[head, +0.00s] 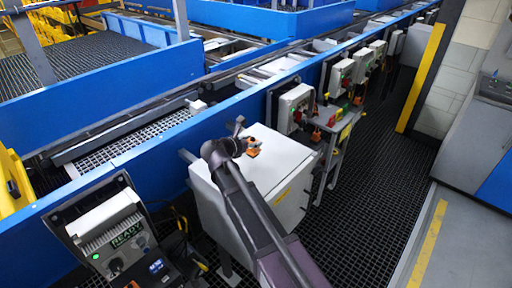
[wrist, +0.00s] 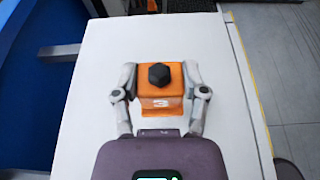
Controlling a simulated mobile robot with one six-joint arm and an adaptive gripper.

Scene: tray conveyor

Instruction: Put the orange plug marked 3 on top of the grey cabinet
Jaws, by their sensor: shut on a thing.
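The orange plug marked 3 (wrist: 161,100) has a black hexagonal knob on top and sits upright between the two fingers of my gripper (wrist: 160,84) in the wrist view. The fingers are shut on its left and right sides. In the head view the orange plug (head: 254,151) shows small beside my gripper (head: 244,145), over the top of the grey cabinet (head: 283,158). The pale cabinet top (wrist: 225,125) fills most of the wrist view behind the plug. I cannot tell whether the plug's base touches it.
The cabinet top looks otherwise clear. A blue conveyor wall (head: 110,140) runs along its left side. A small stand (head: 338,125) with coloured parts is beyond it. A control panel reading READY (head: 122,235) is at lower left. Dark grating floor (head: 375,190) lies to the right.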

